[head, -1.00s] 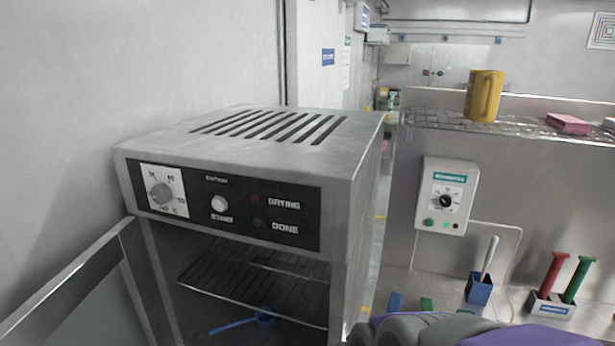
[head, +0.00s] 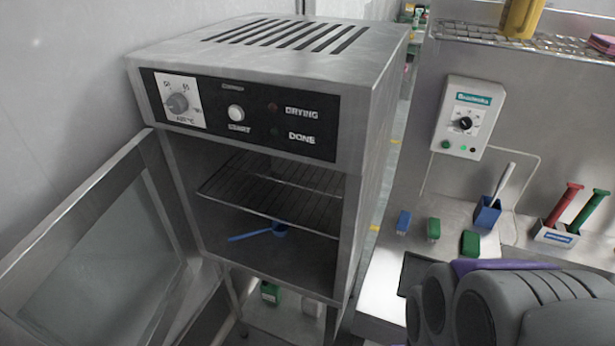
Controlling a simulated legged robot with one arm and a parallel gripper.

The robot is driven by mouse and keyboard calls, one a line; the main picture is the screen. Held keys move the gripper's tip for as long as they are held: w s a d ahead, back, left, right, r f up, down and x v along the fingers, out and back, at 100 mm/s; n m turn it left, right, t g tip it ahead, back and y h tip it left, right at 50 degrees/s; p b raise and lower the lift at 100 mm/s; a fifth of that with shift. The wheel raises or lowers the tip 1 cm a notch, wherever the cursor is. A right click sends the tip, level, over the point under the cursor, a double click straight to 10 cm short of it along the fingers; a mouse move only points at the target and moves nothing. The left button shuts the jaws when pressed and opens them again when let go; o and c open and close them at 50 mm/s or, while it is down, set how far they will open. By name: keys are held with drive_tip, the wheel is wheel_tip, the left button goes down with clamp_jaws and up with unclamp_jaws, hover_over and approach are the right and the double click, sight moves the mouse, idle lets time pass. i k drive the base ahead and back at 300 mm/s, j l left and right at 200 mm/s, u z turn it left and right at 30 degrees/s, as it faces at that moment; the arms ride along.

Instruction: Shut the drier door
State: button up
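The drier (head: 375,150) is a metal box with a vented top and a black control panel marked DRYING and DONE. Its door (head: 60,222), a metal frame with a glass pane, is hinged at the left and stands wide open, swung out to the left. Inside are a wire rack (head: 275,190) and, on the floor below it, a blue scoop (head: 279,229). My arm shows at the lower right, apart from the drier and its door. My gripper's fingers are not in view.
A counter (head: 390,275) at the right holds small blue and green blocks (head: 433,229), a blue holder (head: 487,212) and a rack with red and green handles (head: 556,235). A control box (head: 467,118) is on the wall. A yellow mug (head: 522,18) stands on a shelf above.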

sight(22, 271)
drive_tip(key=k+u, duration=0.15)
drive_tip(key=u, duration=0.3)
drive_tip(key=k+j+u, duration=0.15)
drive_tip(key=u, duration=0.25)
drive_tip(key=k+j+u, duration=0.15)
drive_tip(key=u, duration=0.3)
